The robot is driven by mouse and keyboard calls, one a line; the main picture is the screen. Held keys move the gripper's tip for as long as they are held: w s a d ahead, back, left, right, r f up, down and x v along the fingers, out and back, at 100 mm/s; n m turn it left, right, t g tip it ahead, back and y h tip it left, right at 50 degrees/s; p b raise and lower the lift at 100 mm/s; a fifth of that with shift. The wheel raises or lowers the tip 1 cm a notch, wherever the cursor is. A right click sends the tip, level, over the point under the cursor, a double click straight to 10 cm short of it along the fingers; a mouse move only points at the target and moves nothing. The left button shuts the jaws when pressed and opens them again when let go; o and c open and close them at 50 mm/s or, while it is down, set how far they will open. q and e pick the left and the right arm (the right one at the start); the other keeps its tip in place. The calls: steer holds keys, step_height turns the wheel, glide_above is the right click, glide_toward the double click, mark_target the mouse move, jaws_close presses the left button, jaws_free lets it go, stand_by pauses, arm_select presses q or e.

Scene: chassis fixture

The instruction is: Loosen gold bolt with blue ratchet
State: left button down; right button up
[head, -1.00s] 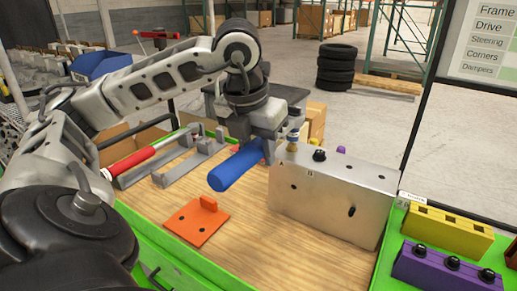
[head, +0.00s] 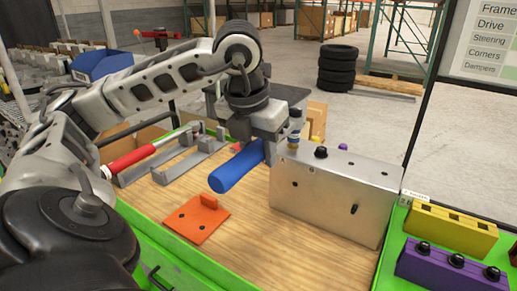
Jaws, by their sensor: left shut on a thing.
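The blue ratchet (head: 235,169) has a thick blue handle that points toward the front left, level above the wooden bench top. My left gripper (head: 268,150) is shut on it near its far end, beside the metal chassis box (head: 330,198). The gold bolt (head: 293,143) stands at the top left corner of the box, with a blue piece on top of it. The ratchet head is mostly hidden behind my gripper, so I cannot tell how it sits on the bolt. My right gripper does not show.
A black bolt (head: 321,152) stands on the box right of the gold one. A red-handled tool (head: 130,160) lies in a grey rack (head: 175,160) at the left. An orange plate (head: 197,219) lies in front. Yellow (head: 452,229) and purple (head: 450,268) blocks stand at the right.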

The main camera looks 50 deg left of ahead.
arm_select(q)
steer(key=shift+f+b, duration=0.35)
steer(key=shift+f, duration=0.05)
steer(key=shift+w+d+n+p, duration=0.25)
steer(key=shift+d+n+p, duration=0.5)
steer(key=shift+p, duration=0.5)
steer(key=shift+w+d+f+y+p, duration=0.15)
steer(key=shift+d+y+p, duration=0.15)
steer(key=shift+d+p, duration=0.25)
steer(key=shift+n, duration=0.25)
steer(key=shift+w+d+n+g+p, duration=0.15)
steer(key=shift+w+d+n+p, duration=0.2)
steer(key=shift+d+p, duration=0.15)
steer(key=shift+w+d+n+g+p, duration=0.15)
steer(key=shift+w+d+n+p, duration=0.05)
steer(key=shift+d+n+p, duration=0.2)
